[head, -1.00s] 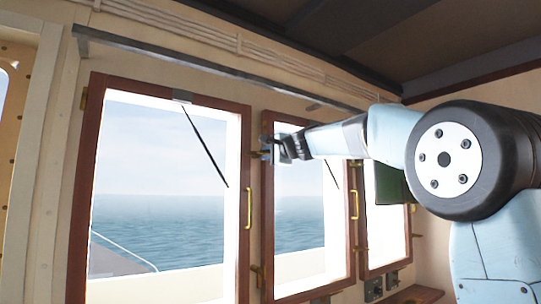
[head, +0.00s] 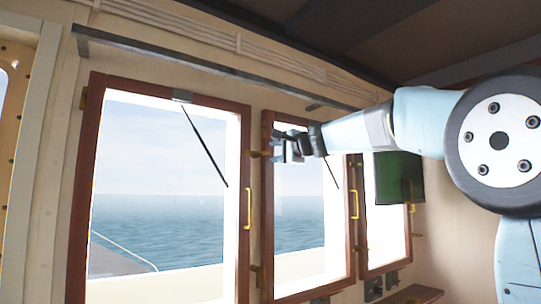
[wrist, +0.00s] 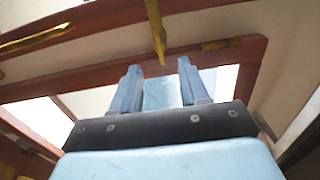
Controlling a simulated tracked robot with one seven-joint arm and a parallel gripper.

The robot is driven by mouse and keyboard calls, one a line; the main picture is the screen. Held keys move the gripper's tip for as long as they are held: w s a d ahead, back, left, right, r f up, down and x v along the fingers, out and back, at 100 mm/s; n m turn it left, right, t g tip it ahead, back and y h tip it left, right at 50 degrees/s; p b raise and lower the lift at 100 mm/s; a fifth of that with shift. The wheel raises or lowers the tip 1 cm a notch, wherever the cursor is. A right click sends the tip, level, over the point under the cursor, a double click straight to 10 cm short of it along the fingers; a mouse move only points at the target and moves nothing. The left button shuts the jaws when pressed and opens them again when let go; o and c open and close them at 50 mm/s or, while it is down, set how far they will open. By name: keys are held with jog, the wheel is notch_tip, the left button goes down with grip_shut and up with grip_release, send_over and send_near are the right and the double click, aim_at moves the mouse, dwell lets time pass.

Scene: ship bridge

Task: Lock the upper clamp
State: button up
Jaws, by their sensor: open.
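The upper clamp (head: 259,154) is a small brass lever on the post between the left window and the middle window. In the wrist view the brass lever (wrist: 155,30) points down towards the gap between my fingers, its lower end just beyond the fingertips. My gripper (head: 280,146) is just right of the clamp in the head view. In the wrist view my gripper (wrist: 159,66) is open, with nothing between the fingers. I cannot tell whether a finger touches the lever.
A lower brass clamp (head: 257,276) is on the same post. A brass handle (head: 248,209) is on the left window's wooden frame (head: 243,240). A dark rail (head: 190,58) runs above the windows. A green panel (head: 398,177) hangs at the right.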

jog(key=v, duration=0.8)
jog(key=shift+w+d+f, duration=0.1)
jog(key=s+d+f+n+g+h, duration=0.3)
jog(key=s+d+f, duration=0.2)
jog(key=s+f, duration=0.6)
jog(key=s+d+f+n+g+h, duration=0.3)
jog(key=s+f, duration=0.8)
jog(key=f, duration=0.6)
jog(key=s+d+f+n+g+h, duration=0.3)
jog(key=s+d+f, duration=0.5)
jog(key=s+f, duration=0.3)
notch_tip(320, 180, down, 3)
jog(key=shift+s+f+n+h, duration=0.1)
jog(key=shift+s+n+h, duration=0.35)
jog(key=shift+n, duration=0.75)
